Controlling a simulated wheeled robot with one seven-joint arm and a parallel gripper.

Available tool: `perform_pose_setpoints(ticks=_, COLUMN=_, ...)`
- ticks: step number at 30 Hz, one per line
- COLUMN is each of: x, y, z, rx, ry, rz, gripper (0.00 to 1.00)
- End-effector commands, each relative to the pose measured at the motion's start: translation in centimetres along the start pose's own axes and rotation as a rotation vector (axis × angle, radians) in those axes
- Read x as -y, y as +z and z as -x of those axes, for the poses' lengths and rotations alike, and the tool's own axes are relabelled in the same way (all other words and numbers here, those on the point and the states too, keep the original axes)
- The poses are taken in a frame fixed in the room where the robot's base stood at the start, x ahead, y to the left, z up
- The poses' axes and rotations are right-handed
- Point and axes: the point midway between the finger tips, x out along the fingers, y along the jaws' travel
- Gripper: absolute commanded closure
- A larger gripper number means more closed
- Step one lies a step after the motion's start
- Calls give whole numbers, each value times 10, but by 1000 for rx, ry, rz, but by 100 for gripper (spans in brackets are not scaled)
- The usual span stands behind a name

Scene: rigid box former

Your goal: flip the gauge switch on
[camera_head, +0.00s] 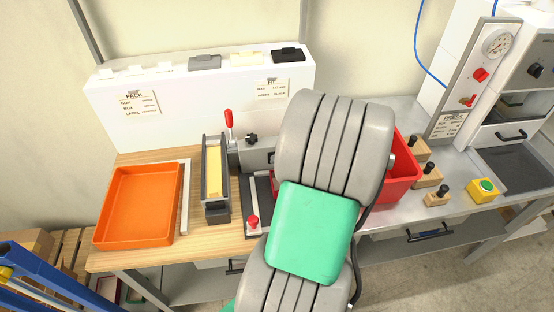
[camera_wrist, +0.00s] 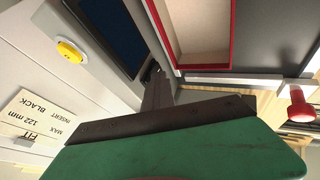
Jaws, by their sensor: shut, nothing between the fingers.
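A pale grey unit with a dark blank screen (camera_wrist: 108,32) and a yellow button-like switch (camera_wrist: 70,51) shows at the upper left of the wrist view. The switch appears to be the gauge switch, and the screen looks unlit. My gripper (camera_wrist: 157,88) enters from the bottom of the wrist view, with its dark fingers shut and empty behind the green housing. Its tip is near the screen's lower right edge, to the right of the yellow switch and apart from it. In the head view my arm hides the gripper and this unit.
A FIT card (camera_wrist: 38,118) lies left of the gripper. A red-rimmed box (camera_wrist: 206,68) and a red knob (camera_wrist: 299,106) are to the right. In the head view, an orange tray (camera_head: 138,205), a red bin (camera_head: 402,170) and a dial gauge panel (camera_head: 497,43) flank my arm.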

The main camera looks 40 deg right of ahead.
Motion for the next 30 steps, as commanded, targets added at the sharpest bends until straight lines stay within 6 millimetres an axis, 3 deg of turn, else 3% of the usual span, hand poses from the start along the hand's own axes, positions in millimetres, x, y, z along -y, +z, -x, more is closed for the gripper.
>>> perform_pose_setpoints(ticks=5, x=-1, y=0, z=2, rx=1, ry=5, rz=2, gripper=100)
perform_pose_setpoints(ticks=11, x=19, y=-6, z=14, rx=1, ry=4, rz=1, gripper=100)
perform_pose_setpoints(ticks=13, x=26, y=-8, z=23, rx=2, ry=6, rz=4, gripper=100)
perform_pose_setpoints(ticks=24, x=23, y=-12, z=103, rx=-2, ry=0, rz=8, gripper=100)
perform_pose_setpoints(ticks=30, x=23, y=-13, z=116, rx=-5, ry=-4, rz=9, gripper=100)
